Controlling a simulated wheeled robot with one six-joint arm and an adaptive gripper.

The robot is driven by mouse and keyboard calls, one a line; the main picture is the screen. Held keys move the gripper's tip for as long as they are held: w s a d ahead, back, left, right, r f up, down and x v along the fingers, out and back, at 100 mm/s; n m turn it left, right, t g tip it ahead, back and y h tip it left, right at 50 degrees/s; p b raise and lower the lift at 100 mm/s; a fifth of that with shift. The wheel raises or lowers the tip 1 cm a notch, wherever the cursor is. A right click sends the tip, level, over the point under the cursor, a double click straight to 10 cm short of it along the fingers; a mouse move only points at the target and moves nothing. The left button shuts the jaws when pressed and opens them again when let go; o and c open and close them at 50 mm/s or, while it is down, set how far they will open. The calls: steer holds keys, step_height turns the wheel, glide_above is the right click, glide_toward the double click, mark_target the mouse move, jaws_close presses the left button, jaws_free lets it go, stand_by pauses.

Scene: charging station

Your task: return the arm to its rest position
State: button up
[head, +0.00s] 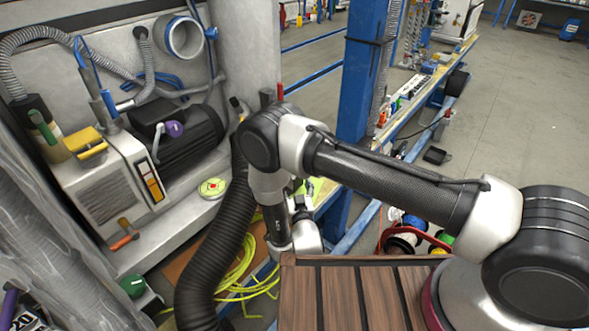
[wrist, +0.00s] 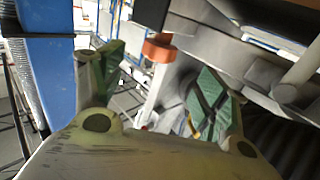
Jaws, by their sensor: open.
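My arm (head: 390,178) reaches from its base at the right across to the left in the head view, then bends down at the elbow (head: 262,140). Its lower links (head: 275,225) hang in front of the workbench, near the black hose. In the head view I cannot make out the gripper's fingers clearly. In the wrist view my gripper (wrist: 160,92) is open, with its two green-padded fingers wide apart. Nothing is held between them. Beyond the fingers an orange part (wrist: 158,48) and a pale bar show, apart from the pads as far as I can tell.
A thick black corrugated hose (head: 222,235) runs close left of the lower links. A blue post (head: 361,75) stands behind the arm; blue also fills the wrist view's left. A grey machine with a black motor (head: 185,140) sits at the left. Open floor (head: 500,120) lies far right.

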steer(key=w+d+r+m+g, duration=0.1)
steer(key=w+r+m+g, duration=0.15)
steer(key=w+r, duration=1.05)
steer(key=s+d+r+g, duration=0.2)
steer(key=d+r, duration=0.4)
steer(key=r, duration=0.4)
steer(key=s+d+r+g, duration=0.25)
steer(key=d+r, duration=0.35)
steer(key=r, duration=0.5)
steer(key=s+d+r+g+h, duration=0.1)
steer(key=s+d+r+g, duration=0.2)
steer(key=s+d+r, duration=0.85)
steer(key=s+d+g, duration=0.1)
steer(key=s+d, duration=0.3)
steer(key=s, duration=0.4)
steer(key=s+d+g+h, duration=0.1)
steer(key=s+d, duration=0.4)
steer(key=s, duration=0.4)
steer(key=s+d+g+h, duration=0.1)
steer(key=s+d, duration=0.3)
steer(key=s, duration=0.5)
steer(key=shift+s+d+r, duration=0.15)
steer(key=shift+d+r, duration=0.1)
